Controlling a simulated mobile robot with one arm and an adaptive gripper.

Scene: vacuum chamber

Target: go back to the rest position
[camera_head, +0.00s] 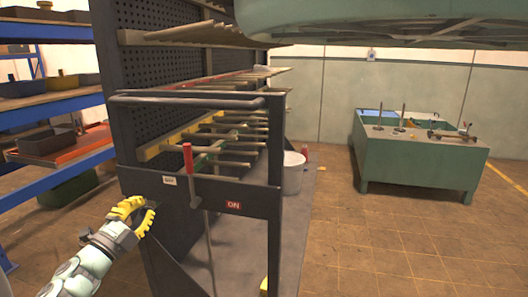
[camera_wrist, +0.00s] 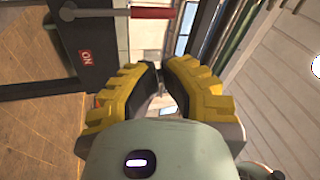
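My gripper (camera_head: 148,204) has yellow ribbed fingers and is at the lower left in the head view, in front and left of the dark frame. In the wrist view the fingers (camera_wrist: 161,66) lean together, with their tips almost meeting and nothing seen held between them. A lever with a red handle (camera_head: 188,158) stands on the frame's front panel, right of my gripper and apart from it. The red handle (camera_wrist: 152,12) also shows at the top of the wrist view. A red ON label (camera_head: 233,205) is right of the lever.
The dark rack (camera_head: 130,175) with rows of rods is close to my gripper. Blue and wooden shelves (camera_head: 58,98) stand at the left. A green tank (camera_head: 420,160) stands at the back right. A large green body (camera_head: 370,22) overhangs the top. The tiled floor at right is clear.

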